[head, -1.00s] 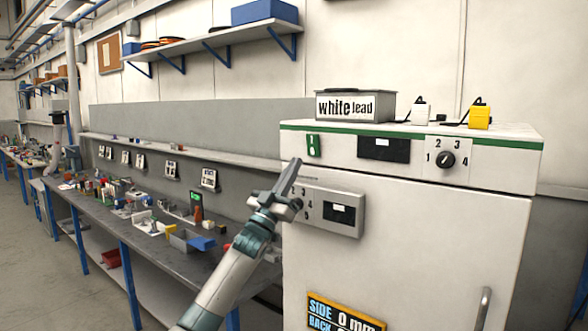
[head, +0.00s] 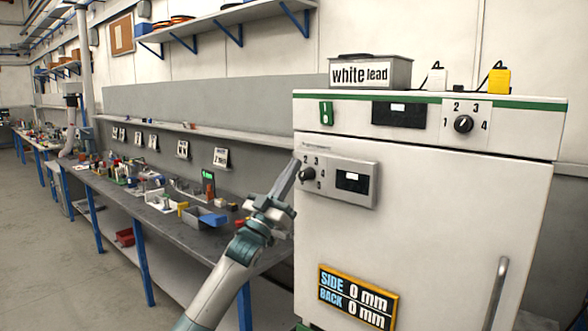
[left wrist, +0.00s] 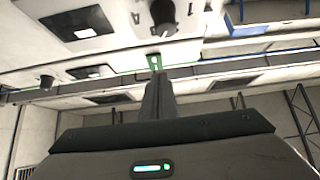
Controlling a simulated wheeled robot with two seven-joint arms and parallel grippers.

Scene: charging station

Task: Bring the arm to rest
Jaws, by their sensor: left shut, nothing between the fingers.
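My left gripper (head: 283,182) is shut and empty in the head view. It is raised in front of the left edge of the white charging cabinet (head: 430,220), its fingertips just left of a grey panel (head: 350,180) with a dial (head: 306,174) and a small screen. I cannot tell whether the fingers touch the panel. In the left wrist view the shut fingers (left wrist: 157,85) point toward the cabinet front, where a dark dial (left wrist: 163,14) and a green switch (left wrist: 154,62) show. My right gripper is in neither view.
The cabinet top bears a "white lead" box (head: 371,72), a white plug (head: 437,80) and a yellow plug (head: 499,80). A cabinet handle (head: 496,292) is at the lower right. A long workbench (head: 215,243) with many small items runs along the wall at left. Open floor (head: 60,270) lies further left.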

